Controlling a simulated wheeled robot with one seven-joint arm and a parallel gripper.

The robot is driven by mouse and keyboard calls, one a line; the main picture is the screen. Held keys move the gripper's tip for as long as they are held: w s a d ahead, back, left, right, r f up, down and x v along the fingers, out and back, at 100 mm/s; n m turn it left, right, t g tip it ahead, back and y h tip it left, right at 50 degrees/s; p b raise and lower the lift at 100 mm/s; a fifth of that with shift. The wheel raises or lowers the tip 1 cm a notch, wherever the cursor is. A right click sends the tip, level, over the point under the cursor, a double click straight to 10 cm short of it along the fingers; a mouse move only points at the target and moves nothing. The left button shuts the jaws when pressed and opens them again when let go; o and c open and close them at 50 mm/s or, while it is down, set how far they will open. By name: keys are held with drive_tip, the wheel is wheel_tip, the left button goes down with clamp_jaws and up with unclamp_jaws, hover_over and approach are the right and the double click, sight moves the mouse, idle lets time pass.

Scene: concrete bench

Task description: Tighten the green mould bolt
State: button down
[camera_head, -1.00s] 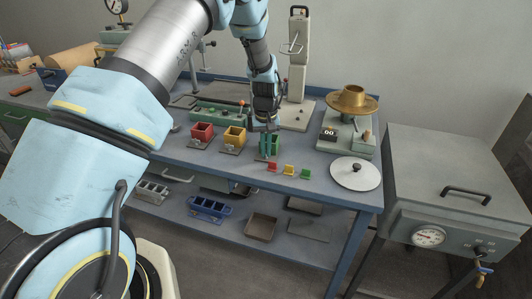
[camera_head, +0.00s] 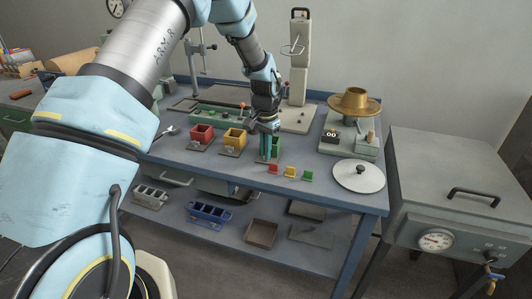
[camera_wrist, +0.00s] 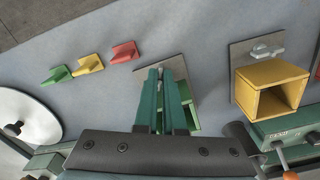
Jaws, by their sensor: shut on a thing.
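The green mould (camera_head: 276,148) stands on its grey base plate on the blue bench, right of the yellow mould (camera_head: 234,139) and red mould (camera_head: 202,135). My gripper (camera_head: 265,157) points down at its front. In the wrist view, my two teal fingers (camera_wrist: 161,73) are close together above the base plate (camera_wrist: 175,66), with the green mould (camera_wrist: 191,112) partly behind them. They are shut on the green mould bolt, which is mostly hidden between the fingertips. The yellow mould's wing bolt (camera_wrist: 262,51) shows clearly.
Red (camera_head: 273,169), yellow (camera_head: 290,172) and green (camera_head: 307,175) small pieces lie in front of the green mould. A tall grey stand (camera_head: 299,75) rises behind.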

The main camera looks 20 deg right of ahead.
drive_tip(key=shift+m, duration=0.4)
drive_tip(key=c, duration=1.3)
unclamp_jaws()
drive_tip(key=shift+r, duration=0.1)
wheel_tip(320, 180, up, 11)
drive_tip(key=b, duration=0.2)
drive_tip(key=shift+b, duration=0.4)
drive_tip(key=shift+f, duration=0.2)
